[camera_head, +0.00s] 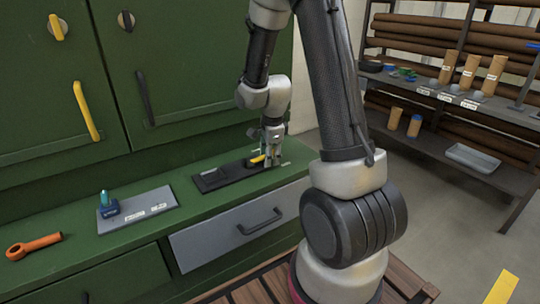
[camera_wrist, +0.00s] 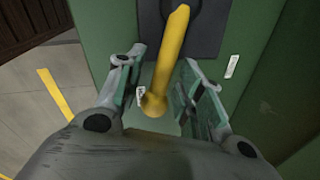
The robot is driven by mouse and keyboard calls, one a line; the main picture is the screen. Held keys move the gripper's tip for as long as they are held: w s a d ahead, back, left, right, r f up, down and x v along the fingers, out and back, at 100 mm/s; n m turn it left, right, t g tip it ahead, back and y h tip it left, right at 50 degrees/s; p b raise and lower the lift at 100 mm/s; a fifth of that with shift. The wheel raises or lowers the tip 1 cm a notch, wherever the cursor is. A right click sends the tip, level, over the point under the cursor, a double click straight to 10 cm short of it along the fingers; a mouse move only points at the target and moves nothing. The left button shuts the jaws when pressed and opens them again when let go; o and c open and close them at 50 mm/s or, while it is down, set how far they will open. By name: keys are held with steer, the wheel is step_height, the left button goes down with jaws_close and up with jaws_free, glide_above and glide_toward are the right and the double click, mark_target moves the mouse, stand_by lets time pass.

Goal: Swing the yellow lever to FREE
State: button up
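The yellow lever (camera_head: 257,160) sits at the right end of a black base plate (camera_head: 212,180) on the green counter. In the wrist view the lever (camera_wrist: 170,58) runs from the dark plate (camera_wrist: 209,22) down to a rounded end, between my two fingers. My gripper (camera_wrist: 164,66) is open around it, with a visible gap on each side. In the head view my gripper (camera_head: 270,157) points down over the lever and partly hides it. White labels lie on either side in the wrist view, one (camera_wrist: 232,66) at right and one (camera_wrist: 140,96) partly hidden; their words are unreadable.
A grey plate (camera_head: 160,197) with a blue device (camera_head: 107,206) and an orange tool (camera_head: 32,246) lie left on the counter (camera_head: 75,241). A green cabinet (camera_head: 185,60) with handles stands behind. A grey drawer (camera_head: 230,239) is below. Shelves (camera_head: 440,92) stand right.

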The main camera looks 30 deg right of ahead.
mark_target(253, 155)
jaws_close()
steer(key=shift+w, duration=0.1)
steer(key=w+n, duration=0.1)
steer(key=n, duration=0.1)
steer(key=shift+w+d+n+y, duration=0.2)
steer(key=shift+w+n+y, duration=0.1)
steer(key=shift+w+n, duration=0.1)
steer(key=w+n, duration=0.2)
steer(key=n, duration=0.1)
steer(key=shift+a+n+y, duration=0.15)
steer(key=shift+n+y, duration=0.15)
steer(key=w+n, duration=0.2)
steer(key=n, duration=0.1)
steer(key=shift+a+y, duration=0.3)
steer(key=shift+a, duration=0.1)
steer(key=shift+w+a+n+g, duration=0.2)
steer(key=shift+w+a+n, duration=0.15)
steer(key=shift+n, duration=0.5)
steer(key=shift+w+a+n+g, duration=0.25)
steer(key=shift+w+n, duration=0.1)
steer(key=shift+n, duration=0.5)
steer(key=shift+y, duration=0.3)
